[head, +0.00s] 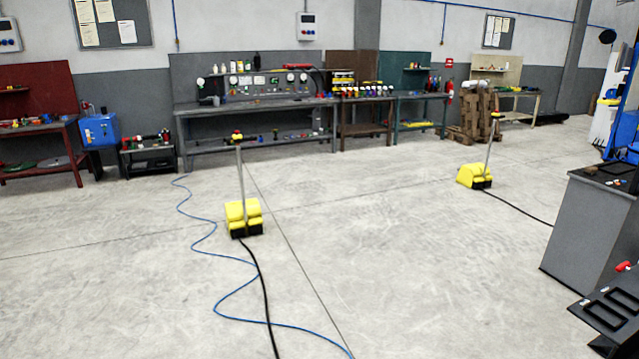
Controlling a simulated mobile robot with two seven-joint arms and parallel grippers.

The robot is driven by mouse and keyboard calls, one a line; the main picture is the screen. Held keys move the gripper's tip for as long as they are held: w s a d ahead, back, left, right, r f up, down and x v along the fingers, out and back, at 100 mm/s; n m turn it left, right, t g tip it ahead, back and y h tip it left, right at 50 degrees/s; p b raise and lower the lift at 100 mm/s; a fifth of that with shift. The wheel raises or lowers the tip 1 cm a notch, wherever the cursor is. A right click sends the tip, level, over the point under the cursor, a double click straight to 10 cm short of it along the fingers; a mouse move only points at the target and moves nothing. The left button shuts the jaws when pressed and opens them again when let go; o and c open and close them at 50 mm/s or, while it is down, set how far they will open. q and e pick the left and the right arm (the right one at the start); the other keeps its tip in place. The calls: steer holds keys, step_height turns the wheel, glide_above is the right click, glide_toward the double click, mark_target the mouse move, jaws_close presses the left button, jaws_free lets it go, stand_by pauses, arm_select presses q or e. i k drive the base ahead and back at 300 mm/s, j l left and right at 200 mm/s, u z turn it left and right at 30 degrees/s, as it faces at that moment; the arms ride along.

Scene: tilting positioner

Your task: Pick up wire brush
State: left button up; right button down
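I cannot make out a wire brush for certain in the head view. Small items lie on the workbenches along the far wall and on the grey cabinet at the right, too small to identify. Neither of my grippers is in view.
A long grey workbench (255,104) stands at the back wall, with a red bench (40,128) to its left. Two yellow pedal units (243,217) (474,176) with upright posts stand on the floor. A blue hose (207,239) and black cables cross it. A grey cabinet (590,232) stands right. Open floor lies between.

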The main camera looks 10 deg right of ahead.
mark_target(590, 170)
steer(key=i+u, duration=0.15)
steer(key=i, duration=1.45)
steer(key=i+z, duration=0.25)
steer(key=i, duration=0.2)
steer(key=i+z, duration=0.25)
steer(key=i, duration=0.25)
steer(key=i+j+z, duration=0.25)
steer(key=i, duration=0.2)
steer(key=i+l+z, duration=0.15)
steer(key=i+z, duration=0.55)
steer(key=z, duration=0.15)
steer(key=i+z, duration=0.45)
steer(key=i+l+z, duration=0.1)
steer(key=i+z, duration=0.25)
steer(key=i, duration=0.35)
steer(key=i+z, duration=0.3)
steer(key=i, duration=0.35)
steer(key=i+j, duration=0.1)
steer(key=i, duration=1.25)
steer(key=z, duration=2.8)
